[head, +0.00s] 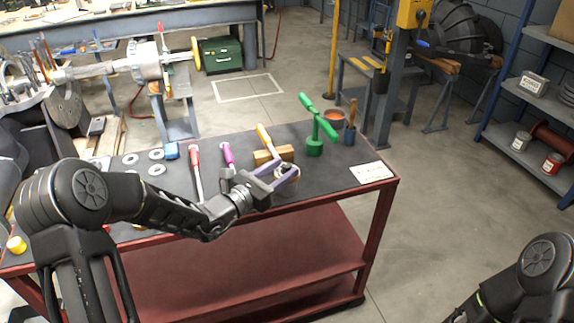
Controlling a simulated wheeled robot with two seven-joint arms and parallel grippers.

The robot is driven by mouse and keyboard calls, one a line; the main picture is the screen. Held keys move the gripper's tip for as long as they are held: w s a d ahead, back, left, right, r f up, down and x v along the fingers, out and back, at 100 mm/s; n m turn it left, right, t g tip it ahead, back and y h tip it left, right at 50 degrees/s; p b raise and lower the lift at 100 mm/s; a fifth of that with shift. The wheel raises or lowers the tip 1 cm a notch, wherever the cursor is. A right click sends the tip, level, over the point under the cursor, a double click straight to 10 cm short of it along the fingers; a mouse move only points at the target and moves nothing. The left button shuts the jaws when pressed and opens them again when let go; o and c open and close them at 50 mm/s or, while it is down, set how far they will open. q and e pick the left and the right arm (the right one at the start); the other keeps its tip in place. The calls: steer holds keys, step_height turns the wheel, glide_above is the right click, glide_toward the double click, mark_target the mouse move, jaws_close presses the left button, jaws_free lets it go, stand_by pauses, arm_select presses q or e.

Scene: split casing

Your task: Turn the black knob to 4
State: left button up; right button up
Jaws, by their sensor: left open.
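My left gripper (284,172) reaches over the front edge of the workbench, its two purplish fingers apart. A small round greyish object shows between or just beyond the fingers. It is partly hidden by them, and I cannot tell whether it is the black knob or whether the fingers touch it. No dial numbers are readable. My right gripper is out of view; only part of my right arm shows at the lower right.
The bench's right end has free room.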

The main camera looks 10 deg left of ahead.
arm_select(q)
steer(key=shift+x, duration=1.15)
steer(key=shift+c, duration=0.3)
jaws_close()
